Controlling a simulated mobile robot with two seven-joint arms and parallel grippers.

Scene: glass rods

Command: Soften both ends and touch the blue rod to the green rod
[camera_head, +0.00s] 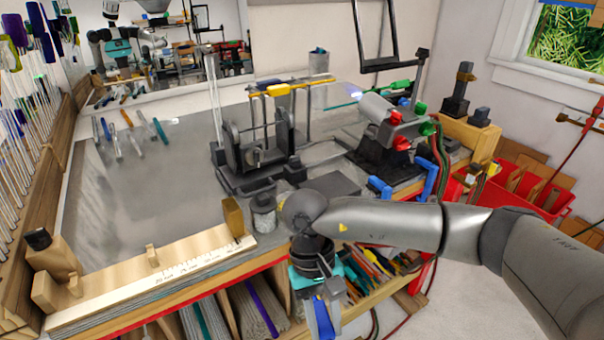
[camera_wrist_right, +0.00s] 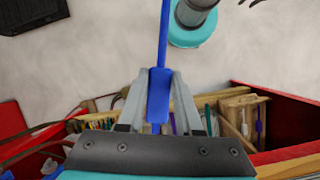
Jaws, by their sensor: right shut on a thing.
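My right gripper (camera_head: 318,300) hangs in front of the bench's front edge. It is shut on the blue rod, whose blue grip (camera_head: 323,320) shows below the jaws. In the right wrist view the thicker blue grip (camera_wrist_right: 159,95) is between the fingers, and the thin blue rod (camera_wrist_right: 163,35) runs up out of the picture. A thin green rod (camera_head: 343,105) lies roughly level near the torch (camera_head: 376,108), with a green piece (camera_head: 373,87) close by. A small bluish flame (camera_head: 356,95) glows at the torch's nozzle. My left gripper does not show.
A dark stand (camera_head: 250,150) with a yellow bar above it is left of the torch. A wooden ruler rail (camera_head: 150,275) lies along the bench's front left. Red bins (camera_head: 535,185) stand at the right. The bench's left middle (camera_head: 130,190) is mostly clear.

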